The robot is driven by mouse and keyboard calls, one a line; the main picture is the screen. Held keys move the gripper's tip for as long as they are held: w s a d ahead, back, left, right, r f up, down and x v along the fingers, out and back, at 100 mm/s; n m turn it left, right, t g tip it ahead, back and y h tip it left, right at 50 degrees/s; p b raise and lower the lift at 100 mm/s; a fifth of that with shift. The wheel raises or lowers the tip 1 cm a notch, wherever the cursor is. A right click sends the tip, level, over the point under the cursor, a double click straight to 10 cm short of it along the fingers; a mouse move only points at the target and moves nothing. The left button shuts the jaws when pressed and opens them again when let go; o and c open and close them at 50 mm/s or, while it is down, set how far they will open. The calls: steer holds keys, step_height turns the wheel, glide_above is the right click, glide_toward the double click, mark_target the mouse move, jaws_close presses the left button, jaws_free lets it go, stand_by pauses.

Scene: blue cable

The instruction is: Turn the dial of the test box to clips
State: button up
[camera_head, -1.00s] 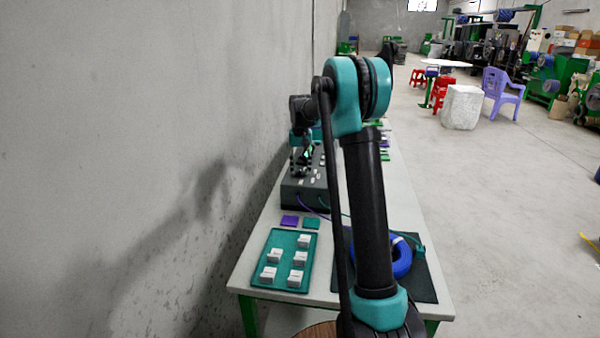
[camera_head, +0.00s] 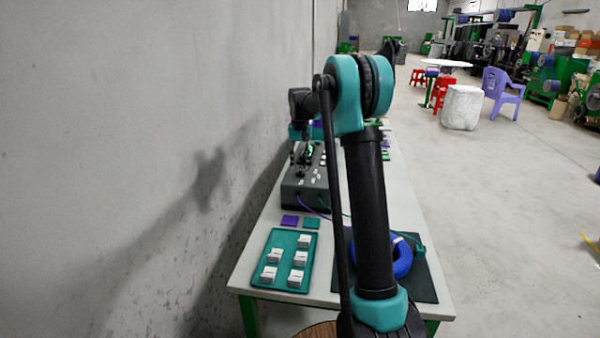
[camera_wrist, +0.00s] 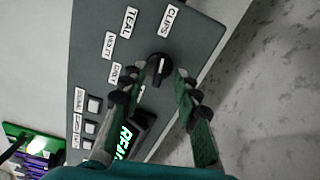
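The test box (camera_head: 292,196) is a dark grey box on the table near the wall; its panel (camera_wrist: 205,35) fills much of the wrist view. The dial (camera_wrist: 157,72) is a round black knob with a white mark running roughly up and down the picture, towards the side of the CLIPS label (camera_wrist: 173,19). TEAL (camera_wrist: 129,22) and VIOLET (camera_wrist: 109,45) labels stand to its left. My gripper (camera_wrist: 168,70) is open, its fingertips on either side of the dial; the right one looks apart from it, contact at the left is unclear. In the head view my gripper (camera_head: 301,154) is over the box.
A lit green display (camera_wrist: 126,138) and small buttons (camera_wrist: 93,104) are on the panel. A teal tray (camera_head: 261,283) with several white blocks, purple (camera_head: 290,220) and teal (camera_head: 312,223) squares and a blue cable coil (camera_head: 402,258) lie nearer. The wall (camera_head: 150,150) runs close at left.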

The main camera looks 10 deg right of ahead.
steer(key=shift+d+r, duration=0.1)
steer(key=shift+r, duration=2.25)
